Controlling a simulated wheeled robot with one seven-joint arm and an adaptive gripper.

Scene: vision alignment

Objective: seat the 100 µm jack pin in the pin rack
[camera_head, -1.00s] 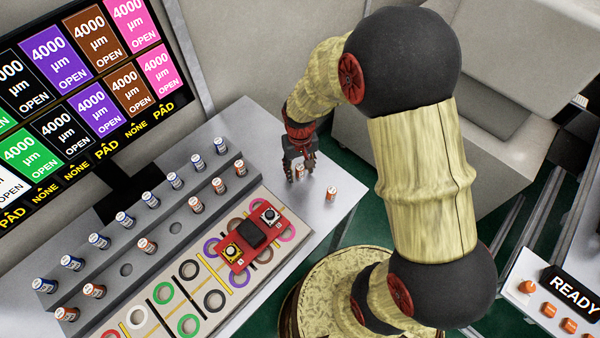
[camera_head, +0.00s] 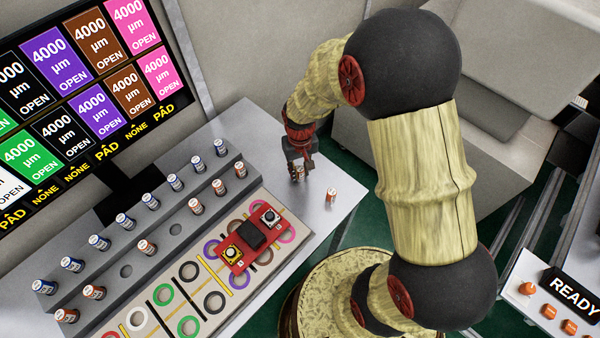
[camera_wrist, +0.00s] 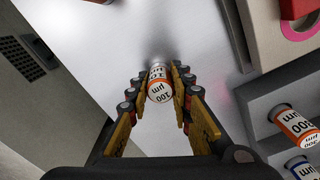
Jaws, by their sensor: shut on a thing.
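My gripper (camera_head: 298,175) is low over the bare table right of the rack, its fingers closed around a jack pin. In the wrist view my gripper (camera_wrist: 160,92) holds this white pin with an orange band, the 100 µm pin (camera_wrist: 160,84), by its sides; its label reads "100 µm". In the head view the fingers largely hide it. The grey stepped pin rack (camera_head: 208,226) holds blue-banded pins in its upper row and orange-banded pins in its lower row. Two lower-row holes are empty: one (camera_head: 176,228) near the middle, one (camera_head: 126,270) further left.
Another orange-banded pin (camera_head: 331,195) stands on the table (camera_head: 268,155) right of my gripper. A red device (camera_head: 237,260) lies across the coloured rings in front of the rack. A display (camera_head: 70,90) stands behind. A "READY" panel (camera_head: 572,292) is at lower right.

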